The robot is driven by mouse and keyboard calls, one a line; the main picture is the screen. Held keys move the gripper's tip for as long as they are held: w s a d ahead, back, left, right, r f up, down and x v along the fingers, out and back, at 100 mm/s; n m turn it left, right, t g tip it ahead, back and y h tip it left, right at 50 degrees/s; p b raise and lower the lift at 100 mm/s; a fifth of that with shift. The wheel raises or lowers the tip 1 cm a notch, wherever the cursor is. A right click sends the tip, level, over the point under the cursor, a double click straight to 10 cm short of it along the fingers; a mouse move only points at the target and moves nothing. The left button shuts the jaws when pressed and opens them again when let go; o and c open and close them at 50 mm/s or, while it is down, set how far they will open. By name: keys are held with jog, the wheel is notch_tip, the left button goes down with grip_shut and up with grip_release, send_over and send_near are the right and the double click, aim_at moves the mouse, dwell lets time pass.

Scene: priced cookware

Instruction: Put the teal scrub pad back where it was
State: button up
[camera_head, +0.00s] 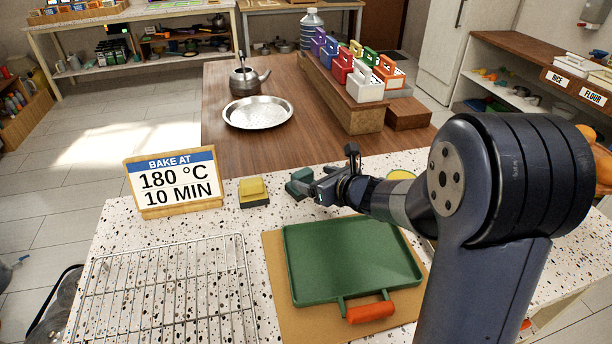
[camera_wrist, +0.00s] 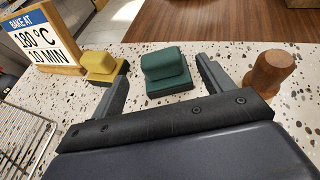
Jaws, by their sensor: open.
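The teal scrub pad (camera_head: 299,181) stands on the speckled counter near its back edge, right of a yellow scrub pad (camera_head: 254,193). In the wrist view the teal pad (camera_wrist: 166,66) is upright on its darker base, between and just beyond the finger ends, with a gap on both sides. My gripper (camera_head: 318,188) is open and empty, low over the counter at the right of the teal pad. The fingers hide part of it in the head view. The yellow pad also shows in the wrist view (camera_wrist: 102,66), left of the left finger.
A bake sign (camera_head: 172,180) stands left of the pads. A wire rack (camera_head: 170,290) and a green tray (camera_head: 350,262) with an orange handle lie in front. A brown wooden piece (camera_wrist: 269,73) stands right of the right finger. Bare counter lies between yellow pad and tray.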

jog(key=v, duration=0.5)
jog(key=shift+s+d+r, duration=0.15)
jog(key=shift+s+d, duration=0.05)
jog(key=shift+s, duration=0.05)
jog(key=shift+c, duration=0.6)
